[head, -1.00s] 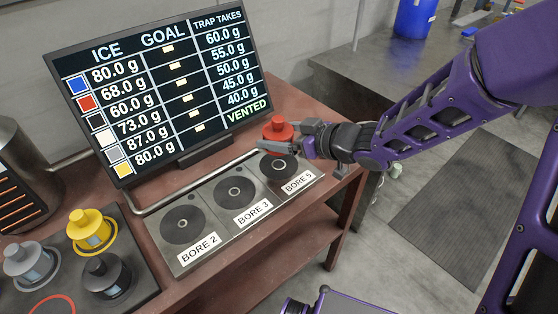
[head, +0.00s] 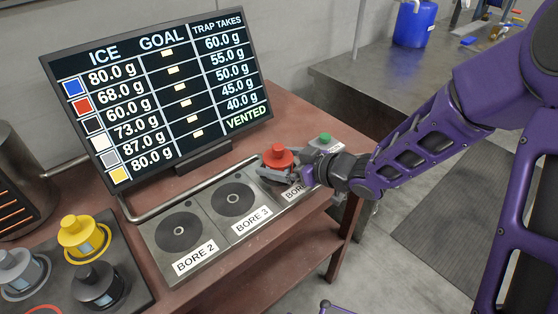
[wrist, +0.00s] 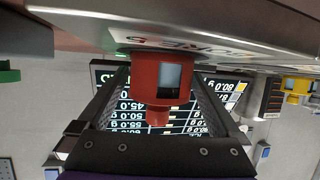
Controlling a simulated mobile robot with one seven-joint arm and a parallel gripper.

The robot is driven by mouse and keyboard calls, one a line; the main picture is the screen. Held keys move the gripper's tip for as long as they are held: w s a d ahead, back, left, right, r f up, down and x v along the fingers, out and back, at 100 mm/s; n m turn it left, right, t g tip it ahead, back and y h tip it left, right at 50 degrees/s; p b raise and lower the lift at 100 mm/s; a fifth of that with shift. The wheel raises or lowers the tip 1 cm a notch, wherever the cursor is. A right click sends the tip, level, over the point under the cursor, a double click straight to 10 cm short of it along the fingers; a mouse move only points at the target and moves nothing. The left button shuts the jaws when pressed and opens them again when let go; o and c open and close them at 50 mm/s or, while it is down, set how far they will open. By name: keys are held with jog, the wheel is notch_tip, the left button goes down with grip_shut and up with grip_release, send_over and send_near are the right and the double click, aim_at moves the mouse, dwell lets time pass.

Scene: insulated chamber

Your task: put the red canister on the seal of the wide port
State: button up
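The red canister (head: 278,158) is upright over the bore 5 port (head: 297,191), the rightmost port on the metal plate. My gripper (head: 279,171) is level, reaching in from the right, with its fingers on either side of the canister and shut on it. In the wrist view, which is upside down, the canister (wrist: 160,78) sits between the two fingers, its base close to the plate (wrist: 185,36). The bore 5 seal is mostly hidden by the canister and fingers. I cannot tell whether the base touches it.
Bore 3 (head: 232,199) and bore 2 (head: 178,232) are empty to the left. A green button (head: 325,138) is behind my gripper. The display screen (head: 160,95) stands behind the plate. Yellow (head: 83,236), grey (head: 19,272) and black (head: 98,287) canisters stand on a tray at front left.

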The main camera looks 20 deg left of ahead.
jog(key=shift+r, duration=0.15)
jog(key=shift+d+r, duration=0.15)
jog(key=shift+d, duration=0.15)
jog(key=p+v, duration=0.3)
jog(key=v, duration=0.8)
jog(key=shift+d, duration=0.2)
jog(key=shift+s, duration=0.1)
